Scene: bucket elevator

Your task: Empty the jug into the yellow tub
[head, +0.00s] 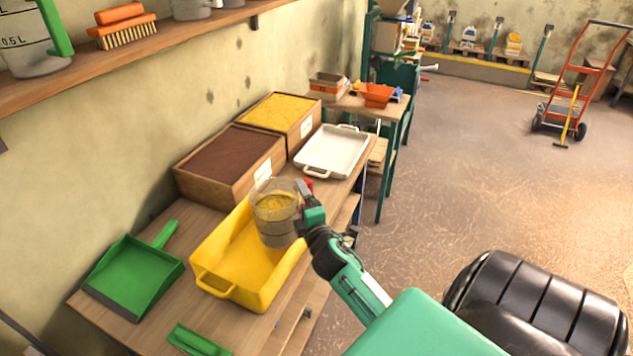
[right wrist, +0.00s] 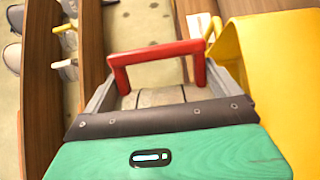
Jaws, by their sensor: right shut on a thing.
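The clear jug (head: 275,215) is held upright, or nearly so, over the far right part of the yellow tub (head: 215,275). Yellow shows near its top and a greyish band lower down; I cannot tell what is content and what is the tub seen through the wall. My right gripper (head: 306,192) is shut on the jug's red handle, at the jug's right side. In the right wrist view, the red handle (right wrist: 160,52) lies between the fingers of my right gripper (right wrist: 155,90), and the yellow tub (right wrist: 285,60) is at the right. My left gripper is not in view.
Wooden bins of brown (head: 228,162) and yellow grain (head: 280,115) stand behind the tub, with a white tray (head: 333,150) beside them. A green dustpan (head: 132,275) lies left of the tub. A green object (head: 197,341) lies in front. A shelf (head: 150,45) runs above.

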